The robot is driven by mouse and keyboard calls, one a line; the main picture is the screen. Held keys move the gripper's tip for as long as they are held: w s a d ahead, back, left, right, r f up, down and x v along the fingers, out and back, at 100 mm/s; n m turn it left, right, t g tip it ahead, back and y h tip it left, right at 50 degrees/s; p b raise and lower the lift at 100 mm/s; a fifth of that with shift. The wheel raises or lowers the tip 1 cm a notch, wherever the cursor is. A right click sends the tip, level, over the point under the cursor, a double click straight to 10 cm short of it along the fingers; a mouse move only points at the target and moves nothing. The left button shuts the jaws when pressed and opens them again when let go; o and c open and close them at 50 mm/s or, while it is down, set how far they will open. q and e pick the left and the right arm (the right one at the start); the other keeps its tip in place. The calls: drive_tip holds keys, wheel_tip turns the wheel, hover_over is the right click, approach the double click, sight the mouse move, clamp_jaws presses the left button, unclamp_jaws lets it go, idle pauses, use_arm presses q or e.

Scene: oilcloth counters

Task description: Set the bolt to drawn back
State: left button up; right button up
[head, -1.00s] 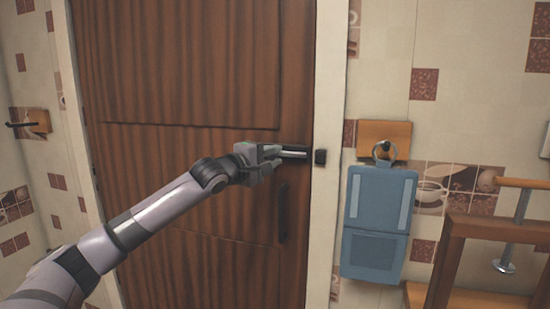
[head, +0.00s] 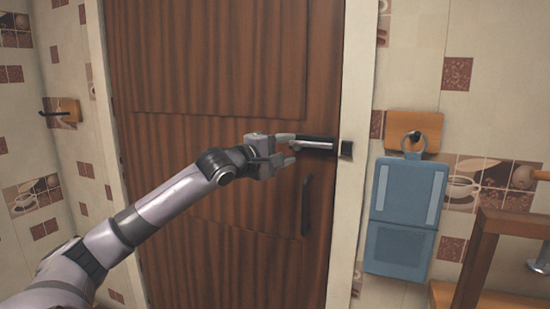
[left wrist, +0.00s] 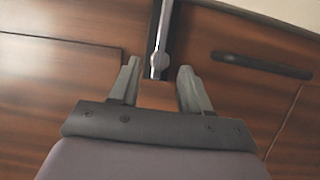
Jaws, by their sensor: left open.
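The bolt (head: 317,144) is a bright metal rod on a dark mount, fixed level near the right edge of the brown wooden door. Its dark catch (head: 346,149) is on the pale door frame. I cannot tell whether the rod reaches into the catch. My left gripper (head: 291,151) is open at the bolt's left end, its fingers pointing right. In the left wrist view the bolt (left wrist: 163,40) runs upward, with its rod end and pale knob between and just beyond the open fingertips (left wrist: 158,68). Nothing is visibly gripped. My right gripper is out of view.
A dark door handle (head: 306,205) stands below the bolt and also shows in the left wrist view (left wrist: 262,65). A blue board (head: 405,215) hangs from a wooden hook plate (head: 427,128) on the right wall. A wooden frame (head: 480,250) stands at lower right.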

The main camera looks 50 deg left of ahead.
use_arm(q)
drive_tip(key=shift+s+d+b, duration=0.15)
drive_tip(key=shift+s+b, duration=0.25)
drive_tip(key=shift+s, duration=1.3)
drive_tip(key=s+d+f+m+g, duration=0.1)
drive_tip(key=d+f+m, duration=0.2)
drive_tip(key=f, duration=0.7)
drive_tip(key=s+d+f+m+g+p, duration=0.1)
drive_tip(key=d+f+m+g, duration=0.15)
drive_tip(key=f, duration=0.75)
drive_tip(key=s+d+f+m+g, duration=0.1)
drive_tip(key=d+f+m, duration=0.25)
drive_tip(key=f, duration=0.65)
drive_tip(key=s+d+f+m+g+h, duration=0.1)
drive_tip(key=s+d+f+m, duration=0.3)
drive_tip(key=d, duration=0.4)
drive_tip(key=s+d+f+m+g+h+p, duration=0.1)
drive_tip(key=s+d+f+m, duration=0.3)
drive_tip(key=s+d+f, duration=0.2)
drive_tip(key=s+d+f+m+g+h, duration=0.1)
drive_tip(key=s+d+f+m, duration=0.3)
drive_tip(key=d, duration=0.6)
wheel_tip(320, 180, down, 3)
drive_tip(key=shift+s+f+m+h+p, duration=0.1)
drive_tip(key=shift+s+m+h+p, duration=0.35)
drive_tip(key=shift+s, duration=0.55)
drive_tip(key=shift+c, duration=0.4)
